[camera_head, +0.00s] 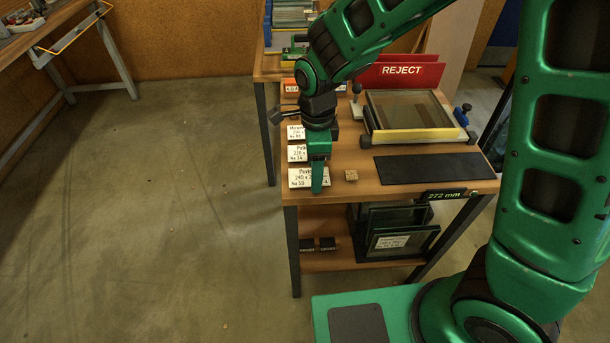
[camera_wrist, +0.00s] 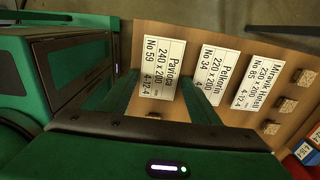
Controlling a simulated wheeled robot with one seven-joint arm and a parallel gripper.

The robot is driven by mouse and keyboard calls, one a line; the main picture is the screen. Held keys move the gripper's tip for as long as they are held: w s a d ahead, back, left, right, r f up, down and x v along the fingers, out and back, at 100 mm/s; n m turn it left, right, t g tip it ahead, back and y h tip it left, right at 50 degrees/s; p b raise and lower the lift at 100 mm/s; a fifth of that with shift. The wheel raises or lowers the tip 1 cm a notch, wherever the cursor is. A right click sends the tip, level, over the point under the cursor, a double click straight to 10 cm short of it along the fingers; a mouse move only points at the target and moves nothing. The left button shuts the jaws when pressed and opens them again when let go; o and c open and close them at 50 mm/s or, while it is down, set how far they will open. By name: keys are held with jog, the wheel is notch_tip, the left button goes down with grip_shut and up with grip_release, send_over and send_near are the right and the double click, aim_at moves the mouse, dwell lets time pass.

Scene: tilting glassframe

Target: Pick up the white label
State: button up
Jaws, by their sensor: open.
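Three white labels with black print lie in a row along the left edge of the wooden table. The nearest label (camera_head: 300,178) is partly hidden behind my gripper (camera_head: 317,180) in the head view. The middle label (camera_head: 297,154) and the far label (camera_head: 294,132) lie behind it. In the wrist view, the label reading "240 x 200, No 59" (camera_wrist: 166,68) shows between the two fingers of my gripper (camera_wrist: 160,95), which are open and empty. The "No 34" label (camera_wrist: 212,83) and the "No 85" label (camera_wrist: 262,84) lie to its right. I cannot tell the fingers' exact height.
A small wooden block (camera_head: 351,175) sits right of the nearest label. A black mat (camera_head: 433,168), a framed glass (camera_head: 410,112) and a red REJECT sign (camera_head: 402,71) are farther right. Glass panes (camera_head: 395,222) stand on the lower shelf. The floor to the left is clear.

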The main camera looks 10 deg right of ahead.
jog(key=c, duration=0.8)
jog(key=shift+r, duration=0.15)
